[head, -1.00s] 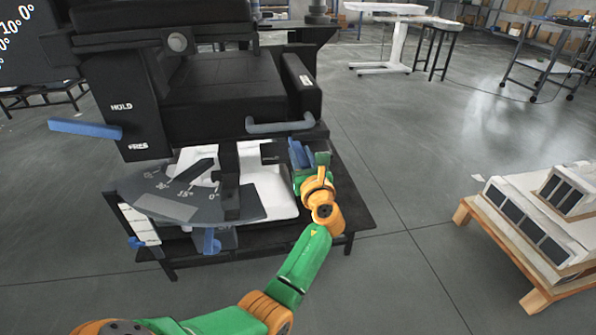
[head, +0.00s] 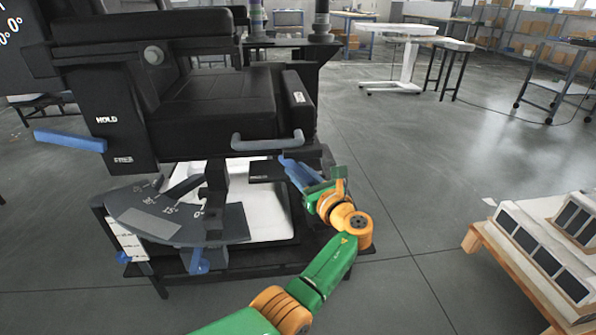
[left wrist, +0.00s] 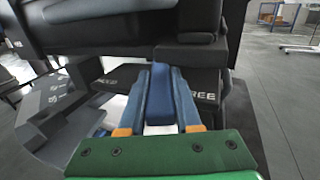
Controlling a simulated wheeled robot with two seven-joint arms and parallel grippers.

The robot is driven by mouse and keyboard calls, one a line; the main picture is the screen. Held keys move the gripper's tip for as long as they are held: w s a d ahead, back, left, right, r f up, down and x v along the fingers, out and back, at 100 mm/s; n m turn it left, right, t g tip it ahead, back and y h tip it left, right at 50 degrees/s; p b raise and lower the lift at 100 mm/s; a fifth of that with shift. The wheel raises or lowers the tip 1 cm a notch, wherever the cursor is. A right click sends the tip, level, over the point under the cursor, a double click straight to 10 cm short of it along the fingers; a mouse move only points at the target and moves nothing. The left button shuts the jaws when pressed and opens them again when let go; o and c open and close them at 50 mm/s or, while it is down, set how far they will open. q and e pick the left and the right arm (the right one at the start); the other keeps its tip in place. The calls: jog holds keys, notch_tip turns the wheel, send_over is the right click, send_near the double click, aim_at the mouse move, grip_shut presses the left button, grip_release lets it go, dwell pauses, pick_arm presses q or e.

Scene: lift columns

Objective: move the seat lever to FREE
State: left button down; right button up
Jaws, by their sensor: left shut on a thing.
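My left gripper (head: 290,167) is at the front right edge of the chair, below the seat cushion (head: 212,108). In the left wrist view its two blue fingers (left wrist: 160,92) are shut on a blue seat lever (left wrist: 162,102) that comes out from under the seat. A dark plate (left wrist: 208,84) behind the lever carries a partly covered word at its left and FREE at its right. The lever lies between the two words, close beside FREE. In the head view my fingers hide most of the lever. My right gripper is not in view.
Another blue lever (head: 70,140) sticks out from a HOLD/FREE panel (head: 105,125) at the chair's left. A grey-blue handle (head: 268,143) is just above my gripper. An angle dial (head: 165,215) is at the lower left. A pallet with boxes (head: 545,250) stands right; floor between is clear.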

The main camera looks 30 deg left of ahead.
aim_at(311, 184)
pick_arm(q)
jog(key=c, duration=0.6)
grip_release()
jog(key=shift+f, duration=0.1)
jog(key=shift+d, duration=0.15)
jog(key=p+v, duration=0.1)
jog(key=v, duration=0.5)
jog(key=shift+s+d+p, duration=0.1)
jog(key=shift+p, duration=0.3)
jog(key=shift+s+d, duration=0.15)
jog(key=shift+d, duration=0.15)
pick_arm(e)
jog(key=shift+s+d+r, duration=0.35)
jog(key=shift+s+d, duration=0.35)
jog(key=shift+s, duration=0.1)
